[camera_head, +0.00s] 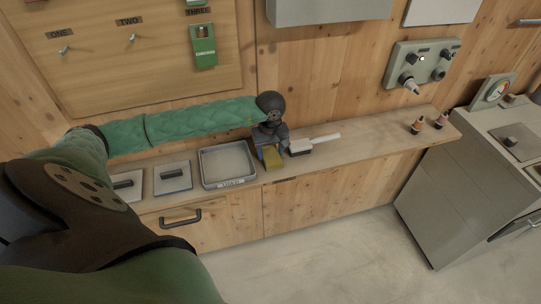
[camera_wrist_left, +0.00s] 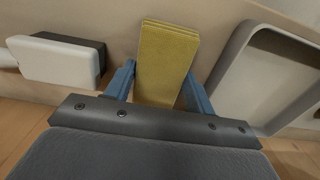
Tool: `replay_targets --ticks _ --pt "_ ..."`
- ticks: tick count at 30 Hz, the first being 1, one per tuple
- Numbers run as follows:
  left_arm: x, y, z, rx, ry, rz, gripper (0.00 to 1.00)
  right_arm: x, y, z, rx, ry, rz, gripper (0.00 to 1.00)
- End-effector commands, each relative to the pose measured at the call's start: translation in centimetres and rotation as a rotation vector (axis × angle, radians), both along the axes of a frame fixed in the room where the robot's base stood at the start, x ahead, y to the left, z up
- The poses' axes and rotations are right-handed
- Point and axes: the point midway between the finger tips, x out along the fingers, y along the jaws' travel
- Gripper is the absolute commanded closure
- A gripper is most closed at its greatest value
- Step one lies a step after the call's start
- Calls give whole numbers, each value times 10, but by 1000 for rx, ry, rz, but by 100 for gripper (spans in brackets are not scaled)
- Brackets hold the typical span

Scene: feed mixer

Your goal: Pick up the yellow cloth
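The yellow cloth (camera_head: 272,157) is a small folded block on the wooden shelf, partly hidden by my left gripper in the head view. In the left wrist view the cloth (camera_wrist_left: 163,58) stretches away from me between the two blue fingers. My left gripper (camera_head: 266,151) is down over the cloth from the back. Its fingers (camera_wrist_left: 160,76) are spread, one on each side of the cloth and very close to its edges. Whether they touch it I cannot tell. My right gripper is not in view.
A grey labelled tray (camera_head: 227,184) stands just left of the cloth. A white-handled brush (camera_head: 314,143) lies just right of it. Small bottles (camera_head: 417,126) stand at the shelf's right end. The shelf between brush and bottles is clear.

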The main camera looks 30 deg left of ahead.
Motion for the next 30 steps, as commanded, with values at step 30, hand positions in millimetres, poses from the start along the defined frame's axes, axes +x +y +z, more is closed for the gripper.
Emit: replay_targets --ticks 30 --pt "-53 -56 86 -1 -3 -4 69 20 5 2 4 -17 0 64"
